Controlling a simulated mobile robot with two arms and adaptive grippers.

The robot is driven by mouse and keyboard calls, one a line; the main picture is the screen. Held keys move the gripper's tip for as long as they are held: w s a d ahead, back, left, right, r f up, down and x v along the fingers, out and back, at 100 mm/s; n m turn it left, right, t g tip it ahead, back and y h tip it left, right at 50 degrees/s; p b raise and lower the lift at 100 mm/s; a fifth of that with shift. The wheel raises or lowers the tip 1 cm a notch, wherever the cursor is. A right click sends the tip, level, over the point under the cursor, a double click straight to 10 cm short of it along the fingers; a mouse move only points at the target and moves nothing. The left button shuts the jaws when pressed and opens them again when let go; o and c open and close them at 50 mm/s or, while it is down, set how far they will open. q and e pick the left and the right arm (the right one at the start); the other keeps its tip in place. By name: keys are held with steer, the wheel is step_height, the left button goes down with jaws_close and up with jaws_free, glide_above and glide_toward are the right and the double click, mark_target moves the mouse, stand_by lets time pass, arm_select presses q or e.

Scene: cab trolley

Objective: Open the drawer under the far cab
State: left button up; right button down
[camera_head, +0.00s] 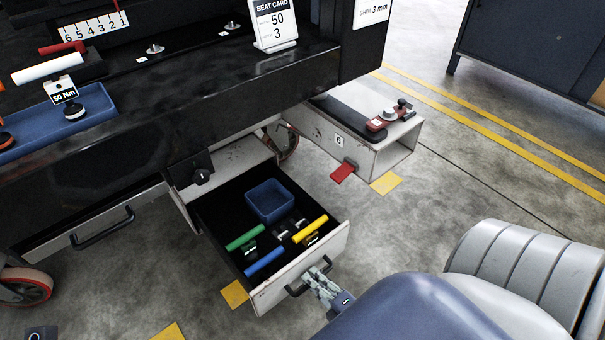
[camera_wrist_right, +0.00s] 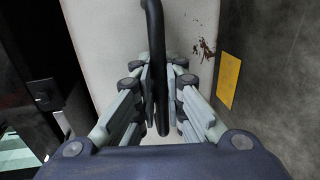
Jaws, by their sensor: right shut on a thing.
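The drawer (camera_head: 338,246) is pulled out from under the dark trolley in the head view, with its inside showing. It holds a blue bin (camera_head: 269,202) and green, blue and yellow handled items (camera_head: 310,229). My right gripper (camera_head: 322,281) is at the drawer's front, shut on its black handle (camera_head: 295,290). In the right wrist view, the fingers (camera_wrist_right: 160,95) close on both sides of the black handle bar (camera_wrist_right: 154,40), against the pale drawer front (camera_wrist_right: 100,30). My left gripper is not in view.
A second, closed drawer with a black handle (camera_head: 103,228) is at the left. A pale box section (camera_head: 372,158) with a red tab (camera_head: 343,172) juts out right of the open drawer. A blue tray (camera_head: 50,125) lies on the trolley top.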

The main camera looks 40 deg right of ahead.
steer(key=shift+s+d+p, duration=0.1)
steer(key=shift+s+p, duration=0.3)
steer(key=shift+s, duration=2.45)
steer(key=c, duration=1.7)
jaws_free()
steer(key=shift+o, duration=0.2)
steer(key=s+r, duration=0.1)
steer(key=s, duration=0.6)
steer(key=shift+s+d+r, duration=0.15)
steer(key=shift+s+r, duration=0.05)
steer(key=shift+r, duration=0.05)
